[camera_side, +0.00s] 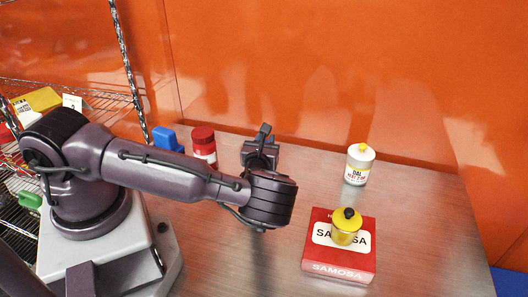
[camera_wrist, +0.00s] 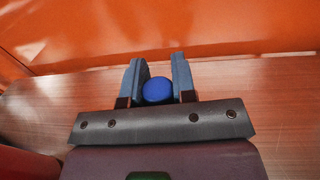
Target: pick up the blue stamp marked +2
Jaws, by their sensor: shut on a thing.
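In the wrist view my gripper (camera_wrist: 160,85) is shut on a round blue thing (camera_wrist: 158,91), which sits between the two fingers. It looks like the blue stamp, but no +2 marking can be read. In the side view my gripper (camera_side: 262,150) is partly hidden behind my wrist, above the steel table near its back. The thing in it cannot be made out there. Another blue object (camera_side: 167,138) stands at the back left of the table, partly hidden by my arm; I cannot tell what it is.
A red jar (camera_side: 204,145) stands left of my gripper. A red SAMOSA box (camera_side: 340,266) bears a yellow stamp-like piece with a black knob (camera_side: 346,227). A wire shelf (camera_side: 90,92) is at left. An orange wall (camera_side: 340,70) closes the back.

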